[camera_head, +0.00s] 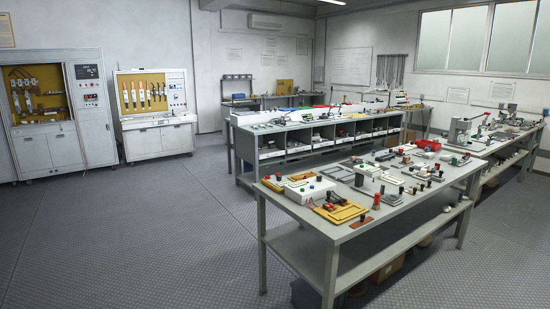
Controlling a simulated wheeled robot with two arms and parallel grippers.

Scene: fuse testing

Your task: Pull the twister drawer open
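I cannot make out which thing is the twister drawer. A long grey bench (240,127) in the middle of the room has a row of open-fronted compartments (299,141) under its top, with pale labels along them. No drawer there shows clearly as pulled out. Two cabinets stand at the left: a tall grey one (94,128) with an open display bay, and a white one (157,141) with a yellow tool panel and lower doors that look shut. Neither of my grippers is in view.
A nearer grey table (340,233) holds many small parts, with a lower shelf and boxes beneath. A side bench (490,146) with equipment runs along the right wall. The grey textured floor (160,235) is clear at left and front.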

